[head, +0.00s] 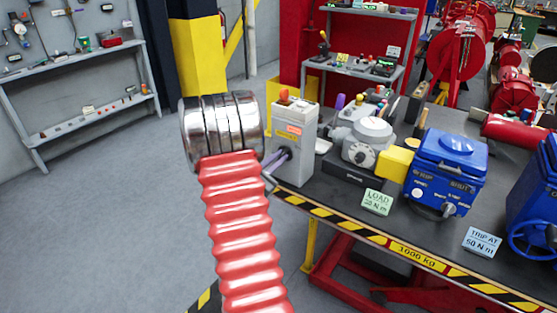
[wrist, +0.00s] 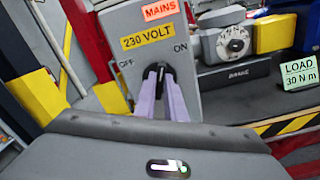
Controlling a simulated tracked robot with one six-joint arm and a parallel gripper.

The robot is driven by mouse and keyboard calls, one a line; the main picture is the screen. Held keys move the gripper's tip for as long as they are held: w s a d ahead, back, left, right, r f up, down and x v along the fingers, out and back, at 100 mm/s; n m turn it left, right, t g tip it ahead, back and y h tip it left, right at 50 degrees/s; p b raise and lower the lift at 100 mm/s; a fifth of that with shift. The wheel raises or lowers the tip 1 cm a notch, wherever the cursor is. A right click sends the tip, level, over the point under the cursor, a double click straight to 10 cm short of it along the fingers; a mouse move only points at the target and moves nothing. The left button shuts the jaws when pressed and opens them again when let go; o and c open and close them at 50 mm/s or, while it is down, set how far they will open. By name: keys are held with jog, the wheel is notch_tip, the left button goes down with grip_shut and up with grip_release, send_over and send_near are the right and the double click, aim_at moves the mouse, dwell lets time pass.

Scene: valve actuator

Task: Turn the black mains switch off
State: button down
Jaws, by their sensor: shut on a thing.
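The mains box (head: 297,136) is a grey upright box at the left end of the bench. In the wrist view, the mains box (wrist: 203,98) carries an orange MAINS label, a yellow 230 VOLT label, and OFF at left and ON at right. The black mains switch (wrist: 158,72) sits below and between these words. My gripper (wrist: 162,78) has its two pale purple fingers shut on the switch, one each side. Which mark the switch points to is hard to tell. In the head view, my gripper (head: 284,155) reaches the box's front; the switch is hidden there.
A grey brake unit (head: 367,145), a blue actuator (head: 445,170) and a green LOAD card (head: 377,202) stand right of the box on the dark bench (head: 330,184). A striped edge runs along the bench front. Open floor (head: 110,220) lies to the left.

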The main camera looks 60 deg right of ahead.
jog(key=n, duration=0.7)
jog(key=shift+w+f, duration=0.1)
jog(key=shift+w, duration=0.05)
jog(key=n, duration=0.6)
jog(key=shift+w, duration=0.15)
jog(key=shift+n, duration=0.4)
jog(key=c, duration=1.8)
grip_release()
jog(key=a, duration=0.4)
jog(key=w+a, duration=0.1)
jog(key=a, duration=0.4)
jog(key=w+a, duration=0.1)
jog(key=a, duration=0.3)
jog(key=shift+w+a, duration=0.1)
jog(key=shift+a, duration=0.2)
jog(key=shift+f+m, duration=0.1)
jog(key=shift+m, duration=0.2)
